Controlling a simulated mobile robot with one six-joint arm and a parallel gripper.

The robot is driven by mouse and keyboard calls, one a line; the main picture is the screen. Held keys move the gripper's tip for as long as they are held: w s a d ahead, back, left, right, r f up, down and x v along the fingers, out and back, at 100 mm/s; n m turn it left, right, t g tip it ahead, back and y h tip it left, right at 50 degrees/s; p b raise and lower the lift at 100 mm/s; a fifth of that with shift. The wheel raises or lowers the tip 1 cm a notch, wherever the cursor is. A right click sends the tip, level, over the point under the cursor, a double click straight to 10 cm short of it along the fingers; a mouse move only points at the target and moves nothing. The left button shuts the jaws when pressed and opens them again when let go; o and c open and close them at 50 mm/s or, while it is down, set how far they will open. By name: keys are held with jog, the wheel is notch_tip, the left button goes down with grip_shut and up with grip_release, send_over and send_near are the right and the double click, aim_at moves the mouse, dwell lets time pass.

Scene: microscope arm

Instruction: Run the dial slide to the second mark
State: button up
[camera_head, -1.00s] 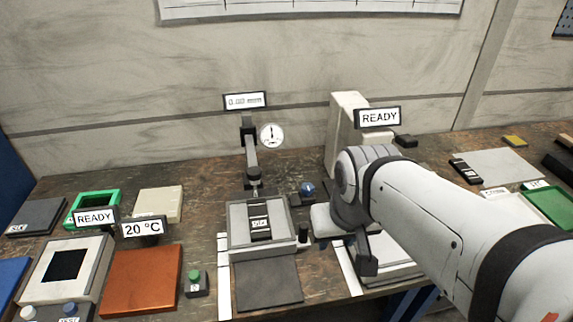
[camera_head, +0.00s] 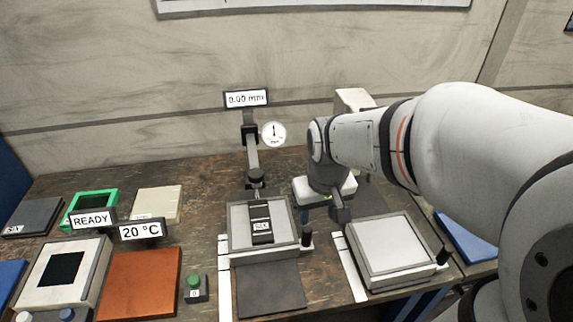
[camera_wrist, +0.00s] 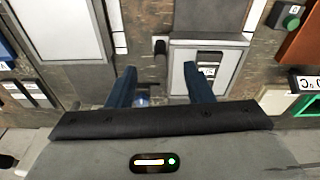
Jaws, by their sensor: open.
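The dial slide is a grey tray (camera_head: 239,226) under the dial gauge (camera_head: 273,134), and it holds a dark labelled block (camera_head: 261,223). A black upright handle (camera_head: 306,237) stands at the tray's right side. A white marked strip (camera_head: 224,275) runs along its left. The display (camera_head: 246,98) reads 0.00 mm. My gripper (camera_head: 340,212) is right of the handle, apart from it. In the wrist view my gripper (camera_wrist: 158,72) is open and empty, with the handle (camera_wrist: 160,47) ahead, roughly between the finger lines. The tray (camera_wrist: 230,70) is at right there.
A second slide with a white plate (camera_head: 390,244) and black handle (camera_head: 443,257) stands at right. An orange plate (camera_head: 140,282), a green-button box (camera_head: 196,289) and a READY unit (camera_head: 62,272) are at left. A dark mat (camera_head: 270,288) lies in front of the tray.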

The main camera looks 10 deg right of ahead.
jog(key=n+g, duration=0.1)
jog(key=g, duration=0.1)
send_over(307, 229)
notch_tip(307, 229, down, 8)
jog(key=shift+s+r, duration=0.15)
jog(key=shift+f, duration=0.35)
notch_tip(307, 229, down, 8)
jog(key=shift+r+p, duration=0.2)
jog(key=shift+p, duration=0.1)
grip_shut()
jog(key=shift+w, duration=0.2)
